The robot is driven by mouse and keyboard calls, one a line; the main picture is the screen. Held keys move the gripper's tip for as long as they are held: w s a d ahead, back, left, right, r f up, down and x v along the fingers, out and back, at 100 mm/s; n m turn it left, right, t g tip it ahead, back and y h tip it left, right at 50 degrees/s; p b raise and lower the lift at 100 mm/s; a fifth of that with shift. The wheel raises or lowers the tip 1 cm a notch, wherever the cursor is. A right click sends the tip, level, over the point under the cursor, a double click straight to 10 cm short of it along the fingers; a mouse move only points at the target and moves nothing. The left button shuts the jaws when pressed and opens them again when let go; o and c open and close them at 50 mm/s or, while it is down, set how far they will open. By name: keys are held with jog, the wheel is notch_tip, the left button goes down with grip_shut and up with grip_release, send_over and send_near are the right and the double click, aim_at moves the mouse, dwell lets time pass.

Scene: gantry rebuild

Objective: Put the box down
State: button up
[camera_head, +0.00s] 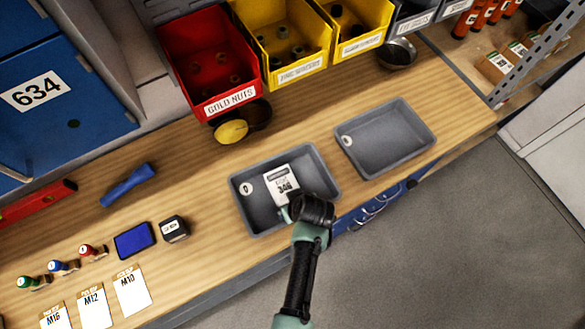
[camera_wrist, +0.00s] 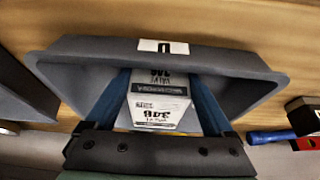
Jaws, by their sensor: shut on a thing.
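A small white box (camera_head: 283,185) with a printed label reading 346 is in my gripper, over the left grey tray (camera_head: 238,213). In the wrist view the box (camera_wrist: 158,105) sits between the two blue fingers of my gripper (camera_wrist: 160,95), which are shut on it. The tray (camera_wrist: 75,68) surrounds the box from behind and both sides in that view. I cannot tell whether the underside of the box touches the tray floor. In the head view my wrist hides the tray's front right part and my fingertips.
A second, empty grey tray (camera_head: 385,140) stands to the right. Red (camera_head: 212,65) and yellow bins (camera_head: 290,45) line the back. A yellow round thing (camera_head: 231,131), a blue-screened device (camera_head: 134,240) and a small dark box (camera_head: 174,229) lie left on the wooden bench.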

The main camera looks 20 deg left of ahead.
jog(key=o, duration=1.4)
jog(key=shift+f, duration=0.1)
jog(key=v, duration=1.2)
jog(key=w+a+r+m+t, duration=0.15)
jog(key=w+r+t, duration=0.25)
jog(key=w+r, duration=0.4)
jog(key=w+a+r+m+t, duration=0.1)
jog(key=w+r+m+t, duration=0.3)
jog(key=r, duration=0.7)
jog(key=w+d+r+t, duration=0.1)
jog(key=w+r+t, duration=0.15)
jog(key=r, duration=0.55)
jog(key=w+d+r+t, duration=0.1)
jog(key=w+r+t, duration=0.15)
jog(key=r, duration=0.55)
jog(key=s+d+r+m+t+h, duration=0.1)
jog(key=s+d+r+t, duration=0.1)
jog(key=r, duration=0.9)
jog(key=s+d+r+m+t+h, duration=0.1)
jog(key=s+r+t, duration=0.4)
jog(key=r, duration=0.6)
jog(key=s+d+r+m+t+h, duration=0.1)
jog(key=s+d+r+t, duration=0.3)
jog(key=r, duration=0.7)
jog(key=shift+s+d+m+h, duration=0.3)
jog(key=shift+s+m+h, duration=0.15)
jog(key=shift+m, duration=0.2)
